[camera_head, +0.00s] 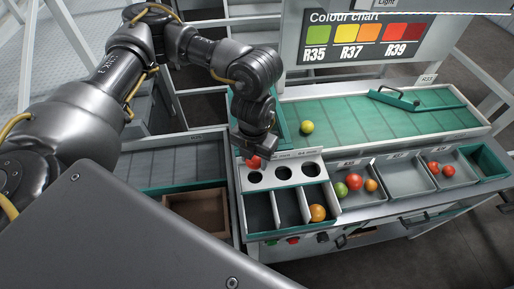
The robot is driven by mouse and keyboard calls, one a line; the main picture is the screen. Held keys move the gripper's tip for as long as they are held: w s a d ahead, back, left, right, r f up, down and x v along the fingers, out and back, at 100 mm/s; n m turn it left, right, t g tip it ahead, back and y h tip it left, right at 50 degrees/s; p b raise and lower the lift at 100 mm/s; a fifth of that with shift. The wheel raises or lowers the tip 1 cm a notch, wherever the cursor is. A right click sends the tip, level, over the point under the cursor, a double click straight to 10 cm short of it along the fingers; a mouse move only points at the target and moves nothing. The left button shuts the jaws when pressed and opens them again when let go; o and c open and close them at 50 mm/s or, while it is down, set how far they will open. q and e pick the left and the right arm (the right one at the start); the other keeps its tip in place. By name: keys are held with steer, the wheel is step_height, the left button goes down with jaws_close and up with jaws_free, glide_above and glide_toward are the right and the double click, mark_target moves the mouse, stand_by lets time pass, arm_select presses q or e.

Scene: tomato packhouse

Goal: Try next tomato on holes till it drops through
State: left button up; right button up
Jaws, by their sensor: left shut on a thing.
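My left gripper (254,154) is shut on a red tomato (254,163), held low above the left end of the sizing board. The white sizing board (296,182) has a row of dark round holes. The tomato is just behind and above the left hole (256,178); I cannot tell whether it touches the board. The middle hole (283,173) and right hole (312,169) are clear. Below the board are three compartments; the right one holds an orange tomato (317,212). A yellow-green tomato (307,127) lies on the green belt (370,122). My right gripper is not in view.
Grey bins stand to the right. The nearest bin (376,205) holds green, red and orange tomatoes, the middle bin (405,180) is empty, and a farther bin (457,172) holds red ones. A green bar (400,99) crosses the belt. A colour chart (362,40) stands behind.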

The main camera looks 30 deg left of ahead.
arm_select(q)
steer(key=shift+f, duration=0.15)
steer(key=shift+f+b, duration=0.85)
steer(key=shift+b, duration=0.05)
step_height(320, 180, down, 4)
steer(key=b, duration=0.3)
steer(key=shift+f+b, duration=0.2)
steer(key=shift+b, duration=0.1)
